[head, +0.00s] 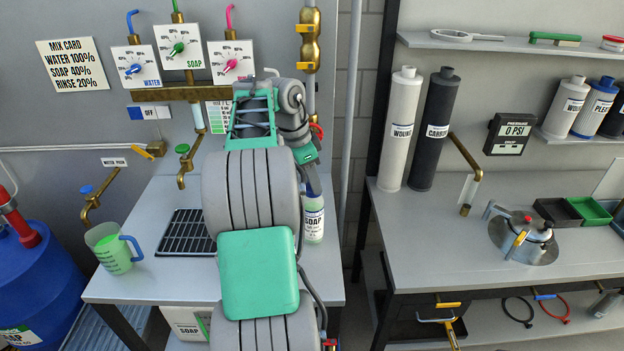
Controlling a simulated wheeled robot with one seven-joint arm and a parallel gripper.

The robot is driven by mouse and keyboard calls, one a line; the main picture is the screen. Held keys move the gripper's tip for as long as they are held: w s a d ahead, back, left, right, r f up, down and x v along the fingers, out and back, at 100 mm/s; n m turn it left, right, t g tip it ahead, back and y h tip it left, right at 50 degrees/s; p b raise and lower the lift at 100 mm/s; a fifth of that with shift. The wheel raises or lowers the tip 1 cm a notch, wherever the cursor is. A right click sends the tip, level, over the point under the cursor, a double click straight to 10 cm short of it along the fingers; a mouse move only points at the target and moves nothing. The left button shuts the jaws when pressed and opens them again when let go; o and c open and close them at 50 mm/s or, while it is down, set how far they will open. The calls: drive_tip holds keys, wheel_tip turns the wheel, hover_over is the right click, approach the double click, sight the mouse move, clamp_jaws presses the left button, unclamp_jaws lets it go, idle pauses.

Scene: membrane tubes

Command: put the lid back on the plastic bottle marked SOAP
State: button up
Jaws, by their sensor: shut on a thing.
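The plastic bottle marked SOAP (314,222) stands upright near the right edge of the left bench, white with green at its base. My gripper (312,180) points down right over the bottle's top, partly hidden by my own arm. It is shut on a small bluish thing at the bottle's mouth, which looks like the lid (315,188). I cannot tell from this view whether the lid touches the bottle's neck or sits level on it.
A green measuring jug (108,252) stands at the left of the bench, near a black drain grate (184,233). A vertical pipe (310,80) runs behind my gripper. A gap separates this bench from the right bench (440,240), which holds filter tubes (400,130).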

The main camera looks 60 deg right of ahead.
drive_tip(key=o, duration=1.4)
drive_tip(key=shift+o, duration=0.4)
drive_tip(key=o, duration=0.4)
drive_tip(key=shift+r, duration=0.1)
wheel_tip(320, 180, up, 7)
drive_tip(key=p, duration=0.7)
clamp_jaws()
